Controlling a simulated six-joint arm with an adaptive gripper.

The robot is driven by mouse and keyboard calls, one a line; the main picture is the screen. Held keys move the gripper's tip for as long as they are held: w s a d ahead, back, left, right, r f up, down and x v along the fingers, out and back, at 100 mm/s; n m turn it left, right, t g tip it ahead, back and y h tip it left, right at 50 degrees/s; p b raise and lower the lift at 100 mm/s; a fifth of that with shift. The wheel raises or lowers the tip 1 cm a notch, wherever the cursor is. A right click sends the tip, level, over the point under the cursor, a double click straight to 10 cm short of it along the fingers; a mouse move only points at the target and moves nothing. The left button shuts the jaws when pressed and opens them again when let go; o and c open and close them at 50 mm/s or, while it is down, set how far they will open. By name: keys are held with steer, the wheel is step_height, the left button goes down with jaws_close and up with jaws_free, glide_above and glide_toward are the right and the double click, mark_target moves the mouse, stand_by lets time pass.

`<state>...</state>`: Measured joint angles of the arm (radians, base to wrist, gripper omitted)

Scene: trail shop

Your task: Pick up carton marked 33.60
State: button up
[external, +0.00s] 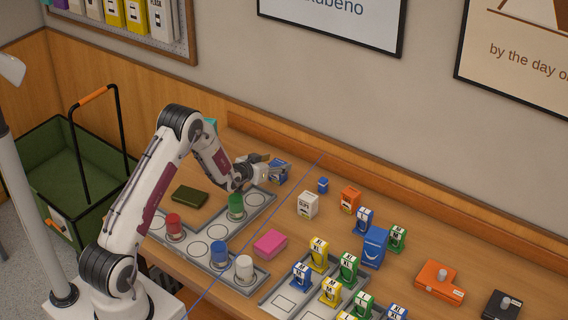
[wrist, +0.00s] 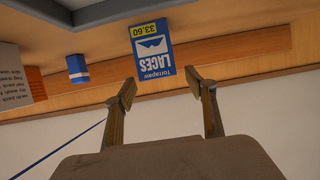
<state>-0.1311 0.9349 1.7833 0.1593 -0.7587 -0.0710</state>
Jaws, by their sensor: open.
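The carton marked 33.60 (wrist: 152,48) is blue with a yellow price band and reads "Torrapaw LACES". It appears upside down in the wrist view, just beyond and between my fingertips. In the external view the blue carton (external: 279,172) stands on the wooden table near the back ledge, beside my gripper's fingers. My gripper (wrist: 169,88) is open, with nothing between the fingers. In the external view my gripper (external: 275,167) reaches over the table at the carton, partly overlapping it. I cannot tell whether the fingers touch it.
A small blue item (external: 323,185), a white box (external: 308,205) and an orange box (external: 350,199) stand right of the carton. A grey tray (external: 262,199) with a green cylinder (external: 235,205) lies in front. A wooden ledge (external: 300,147) runs behind. A thin blue line crosses the table.

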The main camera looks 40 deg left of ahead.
mark_target(280, 164)
steer(key=shift+f, duration=0.65)
steer(key=shift+x, duration=1.45)
steer(key=c, duration=1.3)
